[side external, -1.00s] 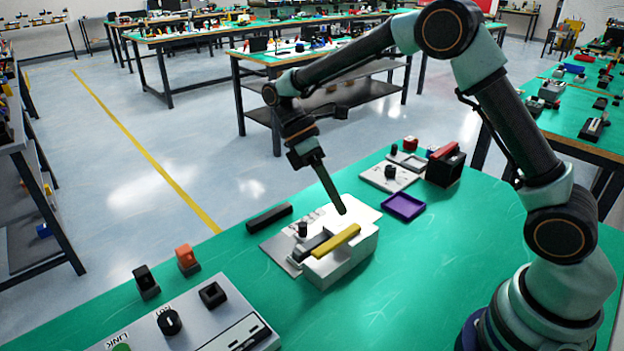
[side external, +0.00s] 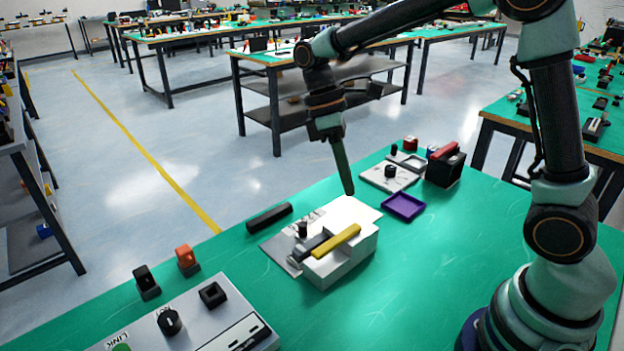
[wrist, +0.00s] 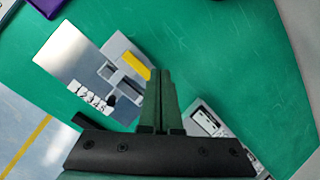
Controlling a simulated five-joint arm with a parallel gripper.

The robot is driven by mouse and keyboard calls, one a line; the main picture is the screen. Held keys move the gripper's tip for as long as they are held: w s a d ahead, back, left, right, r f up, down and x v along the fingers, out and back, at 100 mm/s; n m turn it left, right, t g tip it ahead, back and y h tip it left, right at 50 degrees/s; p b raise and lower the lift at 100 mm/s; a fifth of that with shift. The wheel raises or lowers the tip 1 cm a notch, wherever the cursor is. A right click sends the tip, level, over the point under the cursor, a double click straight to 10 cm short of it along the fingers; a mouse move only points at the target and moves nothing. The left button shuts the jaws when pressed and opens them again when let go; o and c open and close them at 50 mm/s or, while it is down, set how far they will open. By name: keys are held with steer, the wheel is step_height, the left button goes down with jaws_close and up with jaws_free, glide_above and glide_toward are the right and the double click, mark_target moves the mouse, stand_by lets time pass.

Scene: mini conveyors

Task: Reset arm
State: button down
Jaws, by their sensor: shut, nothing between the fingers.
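My gripper (side external: 349,191) is shut and empty. In the side external view it points down, above and behind the white conveyor unit (side external: 345,268) and apart from it. The unit has a yellow bar (side external: 336,241) on top and a small black knob (side external: 302,229) on its grey plate. In the wrist view my gripper (wrist: 161,72) shows with its fingers together, and the yellow bar (wrist: 136,64) lies just to their left. Part of the unit is hidden behind the fingers there.
A purple tray (side external: 403,206), a black holder with a red piece (side external: 445,164) and a second plate with a knob (side external: 390,176) stand behind. A black bar (side external: 269,217), an orange piece (side external: 187,259) and a grey control panel (side external: 190,330) are at left.

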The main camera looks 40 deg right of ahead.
steer(key=s+d+r+m+t, duration=0.4)
steer(key=m+t, duration=0.4)
steer(key=t, duration=0.2)
steer(key=shift+s+r, duration=0.85)
steer(key=shift+s, duration=0.25)
